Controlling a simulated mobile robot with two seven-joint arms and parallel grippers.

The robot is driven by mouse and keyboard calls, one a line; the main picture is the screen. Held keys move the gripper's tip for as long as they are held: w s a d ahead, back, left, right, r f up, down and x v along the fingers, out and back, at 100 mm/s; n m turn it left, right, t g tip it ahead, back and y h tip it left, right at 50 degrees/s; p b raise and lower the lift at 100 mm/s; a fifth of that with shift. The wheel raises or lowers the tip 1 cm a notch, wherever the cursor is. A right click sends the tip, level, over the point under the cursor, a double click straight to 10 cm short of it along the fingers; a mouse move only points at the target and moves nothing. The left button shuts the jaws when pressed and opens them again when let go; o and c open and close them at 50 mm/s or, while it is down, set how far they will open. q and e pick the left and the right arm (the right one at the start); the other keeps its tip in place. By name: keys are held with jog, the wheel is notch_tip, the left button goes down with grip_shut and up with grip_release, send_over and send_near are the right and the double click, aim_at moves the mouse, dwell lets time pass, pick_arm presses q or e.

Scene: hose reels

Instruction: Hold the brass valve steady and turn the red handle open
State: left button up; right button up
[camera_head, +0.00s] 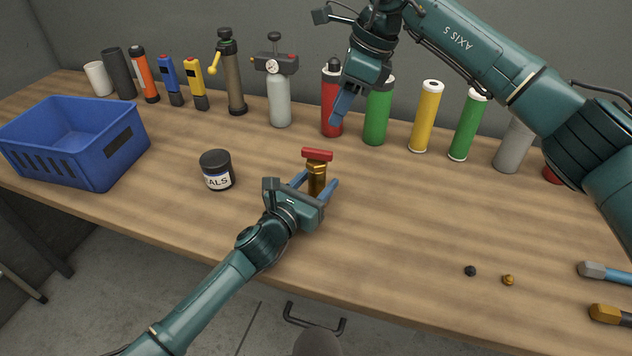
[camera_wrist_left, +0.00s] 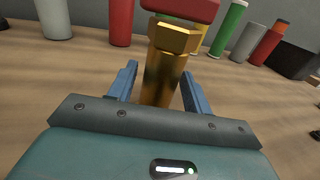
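The brass valve (camera_head: 317,182) stands upright on the table, with the red handle (camera_head: 317,155) lying flat across its top. My left gripper (camera_head: 318,182) is low at the valve, with one blue finger on each side of it. In the left wrist view the valve body (camera_wrist_left: 160,78) stands between the fingers, with a gap visible on the left side; contact on the right is unclear. The red handle (camera_wrist_left: 185,9) is above the fingers, cut by the frame edge. My right gripper (camera_head: 341,106) hangs above and behind the handle, apart from it; its fingers overlap in view.
A blue crate (camera_head: 62,165) stands at the left and a dark jar (camera_head: 217,180) left of the valve. Several cylinders, including a green one (camera_head: 377,115), line the back. Small fittings (camera_head: 508,280) lie at the right front.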

aim_at(317, 150)
pick_arm(q)
jog(key=c, duration=1)
pick_arm(e)
jog(key=shift+c, duration=0.2)
jog(key=shift+m+t, duration=0.3)
jog(key=shift+m, duration=0.3)
jog(key=x, duration=0.9)
jog(key=shift+s+a+f, duration=0.15)
jog(key=shift+a+f, duration=0.05)
jog(key=shift+f, duration=0.15)
grip_shut()
